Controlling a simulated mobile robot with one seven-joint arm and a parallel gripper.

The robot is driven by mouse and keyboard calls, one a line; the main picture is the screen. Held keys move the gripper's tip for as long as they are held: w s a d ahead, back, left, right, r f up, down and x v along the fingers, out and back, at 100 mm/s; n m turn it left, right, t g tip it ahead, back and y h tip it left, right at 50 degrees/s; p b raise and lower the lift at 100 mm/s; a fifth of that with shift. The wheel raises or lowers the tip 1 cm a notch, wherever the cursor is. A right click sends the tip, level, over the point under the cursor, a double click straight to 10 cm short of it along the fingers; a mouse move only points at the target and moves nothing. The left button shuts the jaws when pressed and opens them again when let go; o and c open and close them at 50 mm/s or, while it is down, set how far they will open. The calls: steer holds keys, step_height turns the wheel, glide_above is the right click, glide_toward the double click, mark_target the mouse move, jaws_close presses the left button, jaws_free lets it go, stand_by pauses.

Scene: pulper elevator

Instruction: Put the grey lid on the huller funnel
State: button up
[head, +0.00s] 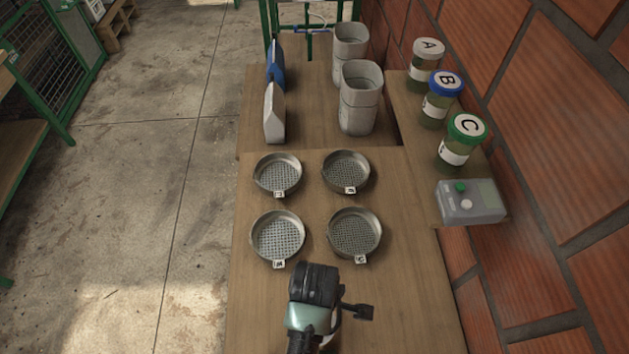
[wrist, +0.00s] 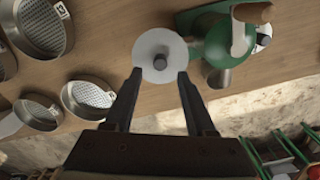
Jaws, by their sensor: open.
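The grey lid (wrist: 147,46), a pale round disc with a dark knob in its middle, lies on the wooden table in the wrist view. My gripper (wrist: 160,72) is open. Its two fingertips are apart at the lid's near edge, one to each side of the knob; I cannot tell whether they touch the lid. A green machine, apparently the huller (wrist: 210,42), is just right of the lid, with a wooden-gripped crank and a metal cone-shaped part. I cannot tell which part is the funnel opening.
Several metal sieves (head: 278,238) lie on the table, also at left in the wrist view (wrist: 86,97). Behind them stand two grey containers (head: 358,118). Lidded jars (head: 459,150) and a grey control box (head: 468,205) line the brick wall at right. Open floor is at left.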

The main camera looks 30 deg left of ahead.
step_height(320, 180, up, 8)
steer(key=shift+f, duration=0.2)
steer(key=shift+w, duration=0.1)
steer(key=w+a+r+m+t+y, duration=0.1)
steer(key=w+r+m+t, duration=0.35)
steer(key=w+r, duration=0.5)
steer(key=w+d+r+m+t, duration=0.1)
steer(key=w+r+m+t, duration=0.2)
steer(key=r, duration=0.4)
steer(key=w+d+r+m+t+y, duration=0.1)
steer(key=w+r+t, duration=0.2)
steer(key=w+r, duration=0.3)
steer(key=w+d+r+m+t, duration=0.15)
steer(key=w+r+t, duration=0.25)
steer(key=r, duration=0.4)
step_height(320, 180, up, 16)
steer(key=s+d+m+t, duration=0.1)
steer(key=d+m+t, duration=0.2)
steer(key=m+t, duration=0.2)
steer(key=s+d+r+m+t+h, duration=0.1)
steer(key=s+r+t, duration=0.3)
steer(key=r, duration=0.5)
steer(key=s+d+r+m+t+h, duration=0.1)
steer(key=s+d+r+m+t, duration=0.2)
steer(key=s+r, duration=0.3)
step_height(320, 180, up, 3)
steer(key=shift+s+d+f+m+t, duration=0.15)
steer(key=shift+s+m+t, duration=0.3)
steer(key=shift+m, duration=0.35)
